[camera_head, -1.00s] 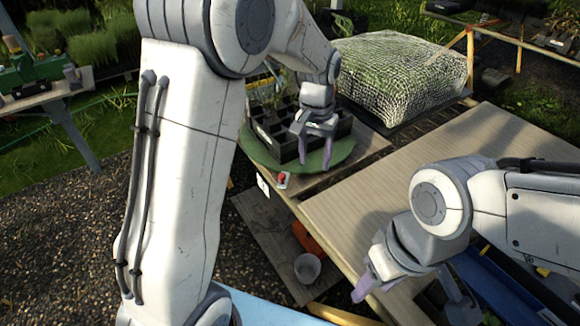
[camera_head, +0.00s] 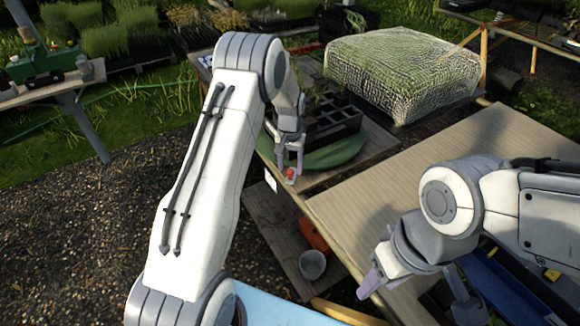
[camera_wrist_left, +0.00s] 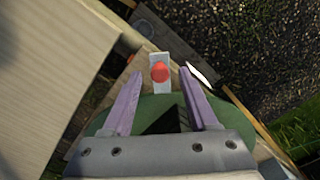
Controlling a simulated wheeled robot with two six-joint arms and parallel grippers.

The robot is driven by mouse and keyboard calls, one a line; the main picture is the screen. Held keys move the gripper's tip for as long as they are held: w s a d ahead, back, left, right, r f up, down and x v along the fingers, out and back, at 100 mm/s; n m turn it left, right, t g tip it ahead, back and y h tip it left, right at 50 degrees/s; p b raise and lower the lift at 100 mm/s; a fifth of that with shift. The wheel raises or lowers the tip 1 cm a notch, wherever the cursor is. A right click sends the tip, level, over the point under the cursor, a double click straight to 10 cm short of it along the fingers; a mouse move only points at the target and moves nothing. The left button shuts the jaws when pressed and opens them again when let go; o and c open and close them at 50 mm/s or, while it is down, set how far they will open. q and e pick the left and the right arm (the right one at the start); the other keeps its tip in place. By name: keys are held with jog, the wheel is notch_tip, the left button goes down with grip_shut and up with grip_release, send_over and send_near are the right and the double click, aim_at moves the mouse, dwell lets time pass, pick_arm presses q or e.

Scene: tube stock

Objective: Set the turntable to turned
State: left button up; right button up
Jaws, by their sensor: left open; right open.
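The turntable (camera_head: 341,155) is a green disc on the wooden bench, partly hidden by my left arm. My left gripper (camera_head: 289,170) is open and empty over the turntable's near-left edge, close to a small red button (camera_head: 291,173). In the left wrist view the red button (camera_wrist_left: 159,72) sits on a pale plate just beyond and between the open fingertips (camera_wrist_left: 160,85), and the green disc (camera_wrist_left: 158,105) lies below the fingers. My right gripper (camera_head: 378,285) is open and empty at the bench's front edge, away from the turntable.
A mesh-covered block of greenery (camera_head: 402,72) stands behind the turntable. The corrugated bench top (camera_head: 420,170) to the right is mostly clear. A grey pot (camera_head: 312,264) and an orange object (camera_head: 312,236) sit on a lower shelf. A blue crate (camera_head: 510,285) is at lower right.

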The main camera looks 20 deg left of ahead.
pick_arm(q)
jog(key=shift+f, duration=0.45)
grip_shut()
dwell(1.1)
